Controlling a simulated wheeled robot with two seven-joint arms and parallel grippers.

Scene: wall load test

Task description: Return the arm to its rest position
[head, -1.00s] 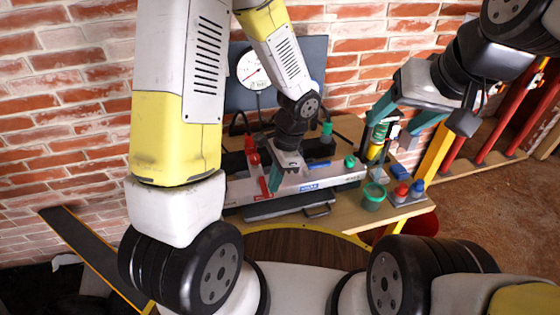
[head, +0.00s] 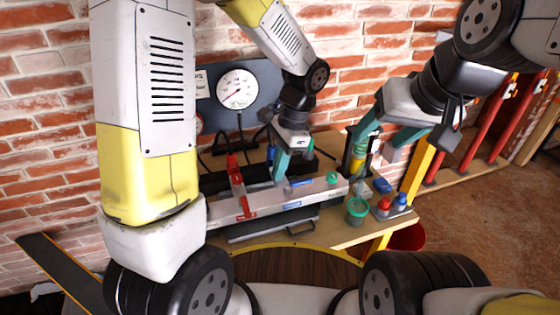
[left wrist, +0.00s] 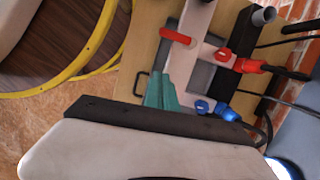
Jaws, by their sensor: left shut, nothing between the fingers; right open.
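My left gripper (head: 280,170) is shut and empty in the head view, its teal fingers pointing down above the bench device, near its blue lever (head: 300,184). In the left wrist view its shut teal fingers (left wrist: 160,92) show over the device, with a red handle and blue and red fittings around them. My left arm spans the upper part of the head view. My right gripper (head: 385,146) is open at the right, with its teal fingers apart and dark and yellow items of the bench behind them.
A wooden bench (head: 345,234) holds the grey-white device (head: 265,201) with a red handle (head: 239,190), a green cup (head: 357,211) and a small tray with red and blue bottles. Red posts stand at the right; floor there looks clear.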

